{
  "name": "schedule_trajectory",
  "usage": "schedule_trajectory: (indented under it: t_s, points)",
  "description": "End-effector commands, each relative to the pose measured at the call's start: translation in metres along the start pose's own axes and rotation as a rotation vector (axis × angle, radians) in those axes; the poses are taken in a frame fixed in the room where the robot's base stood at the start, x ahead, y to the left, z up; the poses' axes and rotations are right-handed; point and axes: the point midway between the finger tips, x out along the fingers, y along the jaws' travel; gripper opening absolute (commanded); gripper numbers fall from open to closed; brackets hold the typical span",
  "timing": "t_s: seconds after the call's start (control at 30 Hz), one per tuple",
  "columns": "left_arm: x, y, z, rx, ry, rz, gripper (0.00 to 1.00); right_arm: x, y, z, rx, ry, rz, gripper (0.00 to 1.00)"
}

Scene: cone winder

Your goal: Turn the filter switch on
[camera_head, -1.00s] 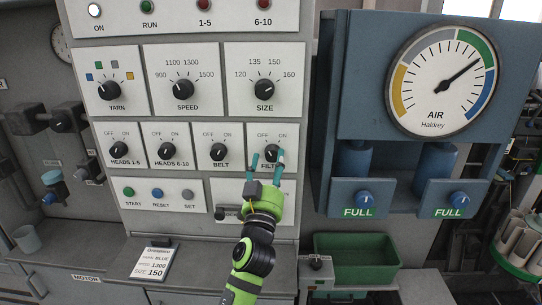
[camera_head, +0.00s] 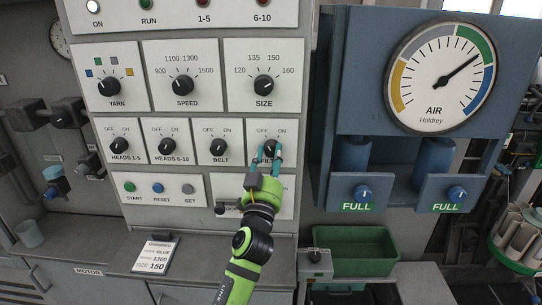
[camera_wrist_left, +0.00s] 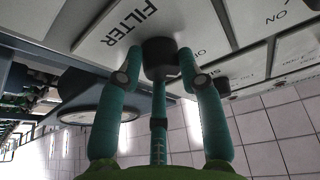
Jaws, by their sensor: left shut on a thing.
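The filter switch (camera_head: 270,146) is a black rotary knob on a white plate, rightmost in the row of OFF/ON switches, under the size dial. My left gripper (camera_head: 268,157) reaches it from below with teal fingers, shut on the knob from both sides. The left wrist view shows the dark knob (camera_wrist_left: 160,57) between the fingertips, beside the FILTER label (camera_wrist_left: 131,27). The fingers hide part of the plate, and I cannot make out the knob's pointer. My right gripper is not in view.
The belt switch (camera_head: 219,147) is just left of the filter switch, and the size dial (camera_head: 264,86) is above. The blue air unit (camera_head: 345,95) with its gauge stands to the right. A green bin (camera_head: 352,249) sits below it. A job card (camera_head: 156,257) lies on the ledge.

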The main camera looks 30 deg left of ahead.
Motion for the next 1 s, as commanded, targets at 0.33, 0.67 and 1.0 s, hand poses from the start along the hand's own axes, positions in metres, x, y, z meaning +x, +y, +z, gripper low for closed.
schedule_trajectory:
  t_s: [0.33, 0.67, 1.0]
  points:
    - [0.004, -0.006, -0.010, 0.235, -0.004, 0.094, 0.05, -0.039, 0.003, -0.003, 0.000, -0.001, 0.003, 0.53]
    - [0.005, -0.008, -0.012, 0.522, -0.015, 0.215, 0.05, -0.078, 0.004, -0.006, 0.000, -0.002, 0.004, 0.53]
    - [0.005, -0.008, -0.012, 0.773, -0.021, 0.317, 0.05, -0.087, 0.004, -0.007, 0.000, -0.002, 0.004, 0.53]
